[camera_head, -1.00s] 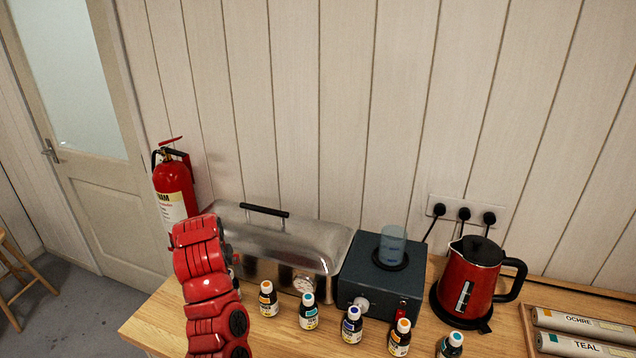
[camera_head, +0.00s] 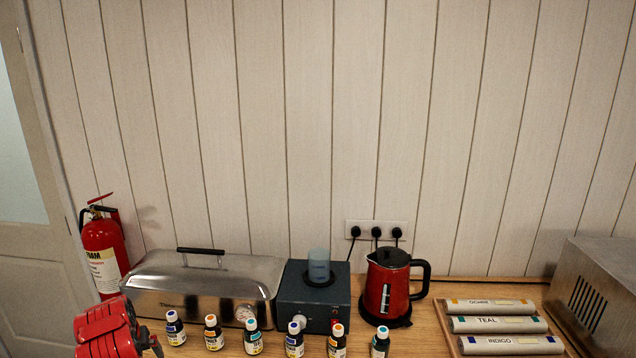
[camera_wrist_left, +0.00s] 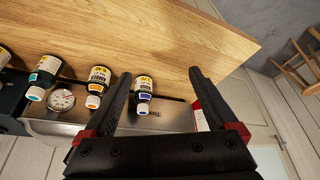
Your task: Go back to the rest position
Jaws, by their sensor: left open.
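My left arm (camera_head: 108,328), red, shows at the lower left of the head view, in front of the steel steamer. Its gripper is not visible there. In the left wrist view my left gripper (camera_wrist_left: 160,90) is open, with its two dark fingers spread wide and nothing held. A small dye bottle with a blue-violet cap (camera_wrist_left: 143,88) shows between the fingers in that picture, and appears to stand beyond them. My right arm and right gripper are in neither view.
On the wooden counter (camera_wrist_left: 190,35) stand several dye bottles (camera_head: 252,338), a steel steamer (camera_head: 205,285), a dark blue box (camera_head: 313,297) with a beaker, and a red kettle (camera_head: 385,285). Labelled rolls (camera_head: 490,325) and a metal appliance (camera_head: 600,290) are right. A fire extinguisher (camera_head: 103,255) is left.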

